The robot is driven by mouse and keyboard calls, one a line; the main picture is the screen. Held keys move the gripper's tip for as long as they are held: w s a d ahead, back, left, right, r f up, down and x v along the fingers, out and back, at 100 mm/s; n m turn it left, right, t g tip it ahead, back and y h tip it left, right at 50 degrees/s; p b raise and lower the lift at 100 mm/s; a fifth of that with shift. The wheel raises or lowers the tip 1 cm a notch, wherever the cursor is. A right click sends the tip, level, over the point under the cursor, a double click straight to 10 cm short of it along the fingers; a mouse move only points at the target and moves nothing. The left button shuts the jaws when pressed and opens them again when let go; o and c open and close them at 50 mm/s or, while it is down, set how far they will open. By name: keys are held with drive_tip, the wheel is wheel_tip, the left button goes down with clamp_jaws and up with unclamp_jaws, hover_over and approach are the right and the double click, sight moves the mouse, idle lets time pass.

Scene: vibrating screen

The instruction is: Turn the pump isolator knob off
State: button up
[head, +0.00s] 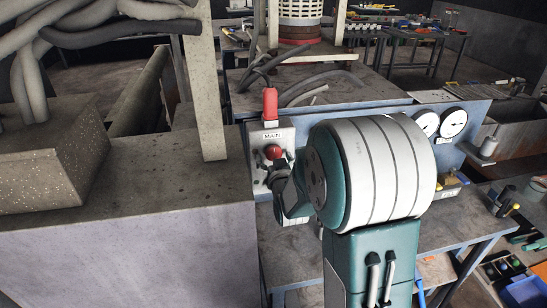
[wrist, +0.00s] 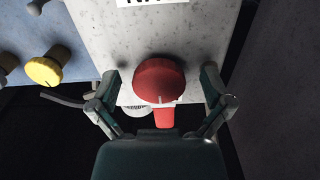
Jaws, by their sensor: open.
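A round red knob (wrist: 159,80) sits on a speckled grey panel (wrist: 205,40) in the wrist view. A small pale mark shows on its lower edge, and a red piece (wrist: 164,118) sits just below it. The knob also shows in the head view (head: 273,152), under a label that seems to read MAIN. I cannot tell whether it is the pump isolator. My gripper (wrist: 160,85) is open, with one finger on each side of the red knob and a gap to both. In the head view my wrist hides part of the panel.
Two gauges (head: 453,122) are at right in the head view. A red upright part (head: 270,104) tops the grey panel. A concrete block (head: 130,190) stands left.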

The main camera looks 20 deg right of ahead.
drive_tip(key=s+a, duration=0.1)
drive_tip(key=s, duration=0.6)
drive_tip(key=shift+s+a, duration=0.15)
drive_tip(key=shift+a, duration=0.1)
drive_tip(key=shift+s+f, duration=0.1)
drive_tip(key=shift+f, duration=0.05)
